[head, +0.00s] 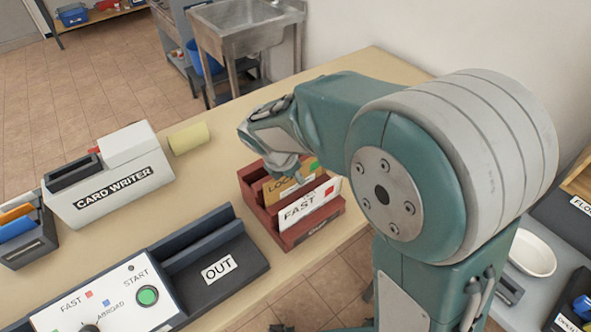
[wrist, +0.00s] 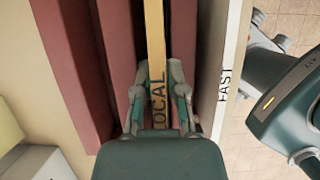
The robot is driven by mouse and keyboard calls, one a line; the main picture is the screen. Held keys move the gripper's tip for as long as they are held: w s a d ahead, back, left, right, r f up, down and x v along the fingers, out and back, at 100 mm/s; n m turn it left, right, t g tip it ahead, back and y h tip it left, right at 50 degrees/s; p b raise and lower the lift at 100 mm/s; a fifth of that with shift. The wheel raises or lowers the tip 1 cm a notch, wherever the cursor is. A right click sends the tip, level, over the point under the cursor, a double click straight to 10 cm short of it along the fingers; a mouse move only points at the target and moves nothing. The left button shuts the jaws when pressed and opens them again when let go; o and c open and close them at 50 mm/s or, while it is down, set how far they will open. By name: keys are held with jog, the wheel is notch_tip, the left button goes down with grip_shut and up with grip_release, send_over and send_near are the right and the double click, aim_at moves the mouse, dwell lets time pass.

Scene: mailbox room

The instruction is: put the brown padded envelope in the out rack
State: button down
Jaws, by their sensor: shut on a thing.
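The brown envelope (head: 283,188), marked LOCAL, stands upright in a slot of a dark red rack (head: 300,232). It also shows edge-on in the wrist view (wrist: 155,45). My gripper (head: 285,170) reaches down over it from above. In the wrist view my gripper (wrist: 158,100) has one finger on each side of the envelope and is shut on it. The envelope's lower part is hidden in the rack. The out rack (head: 215,285) is a dark tray with an OUT label, left of and nearer than the red rack.
A white FAST envelope (head: 310,205) stands in the red rack close beside the brown one. A card writer (head: 110,180), a yellow roll (head: 188,138) and a control panel (head: 110,300) with a green START button are on the table. The out rack looks empty.

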jog(key=shift+w+a, duration=0.1)
jog(key=c, duration=0.6)
grip_release()
jog(key=shift+a, duration=0.1)
jog(key=shift+r, duration=0.1)
jog(key=shift+r, duration=3.4)
